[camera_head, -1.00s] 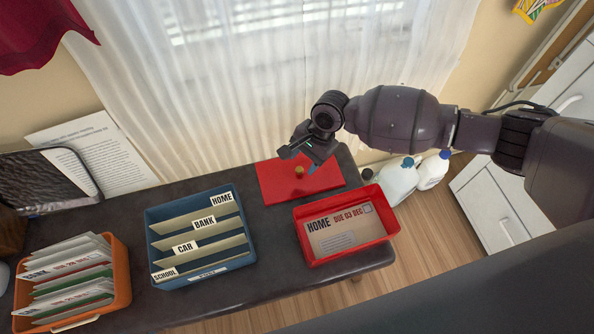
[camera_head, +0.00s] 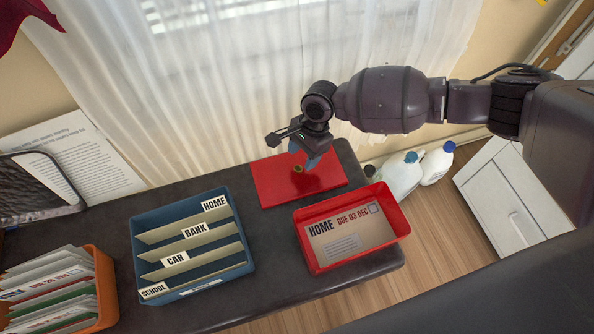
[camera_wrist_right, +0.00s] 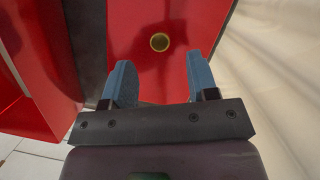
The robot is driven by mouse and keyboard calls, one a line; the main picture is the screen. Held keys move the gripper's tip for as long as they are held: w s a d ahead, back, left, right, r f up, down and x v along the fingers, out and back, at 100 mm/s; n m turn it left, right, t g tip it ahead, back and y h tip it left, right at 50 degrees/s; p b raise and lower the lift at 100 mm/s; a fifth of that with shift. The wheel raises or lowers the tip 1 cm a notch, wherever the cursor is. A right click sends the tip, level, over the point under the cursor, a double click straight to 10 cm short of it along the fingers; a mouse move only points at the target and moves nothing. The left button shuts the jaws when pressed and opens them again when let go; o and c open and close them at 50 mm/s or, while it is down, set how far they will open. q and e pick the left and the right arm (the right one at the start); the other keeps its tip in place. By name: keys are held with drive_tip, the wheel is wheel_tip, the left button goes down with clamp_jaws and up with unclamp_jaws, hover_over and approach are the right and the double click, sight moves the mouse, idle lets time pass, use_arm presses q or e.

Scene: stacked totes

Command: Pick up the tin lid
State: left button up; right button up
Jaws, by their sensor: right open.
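The tin lid (camera_head: 297,183) is a flat red rectangle lying on the dark table, with a small brass-coloured round knob (camera_head: 297,169) near its middle. My right gripper (camera_head: 304,157) is open and empty, with blue fingers, just above and behind the knob. In the right wrist view the lid (camera_wrist_right: 150,72) lies below the fingers, and the knob (camera_wrist_right: 159,42) shows beyond the fingertips of the gripper (camera_wrist_right: 160,72), roughly centred between them. The fingers do not touch the knob there. My left gripper is out of view.
A red open tin (camera_head: 309,257) holding a HOME envelope stands just in front of the lid. A blue sorter tray (camera_head: 247,268) with labelled dividers is to the left, and an orange letter bin (camera_head: 105,290) is further left. A white curtain (camera_head: 220,80) hangs close behind.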

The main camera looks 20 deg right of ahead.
sight(298, 168)
drive_tip(key=b+x, duration=0.2)
drive_tip(key=x, duration=0.2)
drive_tip(key=shift+s+a+f, duration=0.1)
drive_tip(key=shift+a+f, duration=0.05)
drive_tip(key=shift+f, duration=0.25)
drive_tip(key=shift+r, duration=0.15)
drive_tip(key=shift+c, duration=0.2)
clamp_jaws()
